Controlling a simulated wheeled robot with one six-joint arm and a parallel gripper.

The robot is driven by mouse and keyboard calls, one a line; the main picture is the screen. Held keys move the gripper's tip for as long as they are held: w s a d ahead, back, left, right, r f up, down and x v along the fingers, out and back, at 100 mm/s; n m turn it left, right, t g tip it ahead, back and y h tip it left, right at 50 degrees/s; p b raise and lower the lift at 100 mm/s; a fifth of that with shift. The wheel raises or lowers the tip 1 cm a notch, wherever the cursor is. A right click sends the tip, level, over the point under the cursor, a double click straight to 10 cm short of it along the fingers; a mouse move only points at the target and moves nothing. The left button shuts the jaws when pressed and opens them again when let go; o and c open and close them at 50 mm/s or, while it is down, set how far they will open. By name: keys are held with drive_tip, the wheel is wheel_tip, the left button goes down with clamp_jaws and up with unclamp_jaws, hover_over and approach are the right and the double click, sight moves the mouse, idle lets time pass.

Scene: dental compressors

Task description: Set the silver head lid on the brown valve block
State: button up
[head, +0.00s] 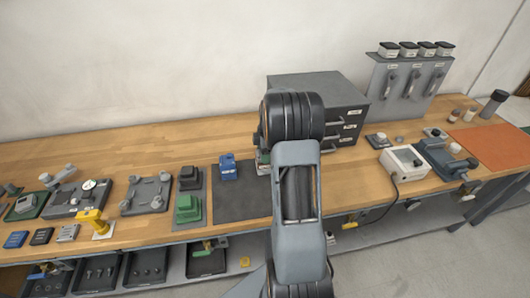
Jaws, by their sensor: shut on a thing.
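My arm rises through the middle of the head view, and my gripper is hidden behind its links. I cannot see what the jaws hold. I cannot make out the silver head lid or the brown valve block; either may be behind my arm. A small, partly covered grey, green and reddish thing (263,160) shows just left of my arm, too small to name.
A dark mat (232,200) bears a blue block (229,171). Left of it are a green block (187,208), a black block (189,177) and grey fixtures (147,195). A drawer cabinet (315,88) stands behind my arm. A white box (404,162) stands right.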

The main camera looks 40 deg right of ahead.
drive_tip(key=shift+f+b, duration=0.35)
drive_tip(key=shift+b, duration=0.3)
idle(1.8)
drive_tip(key=o, duration=1.1)
drive_tip(key=shift+o, duration=0.2)
drive_tip(key=shift+o, duration=0.5)
drive_tip(key=shift+r, duration=0.15)
drive_tip(key=shift+r+p, duration=2.15)
drive_tip(key=shift+r, duration=1.25)
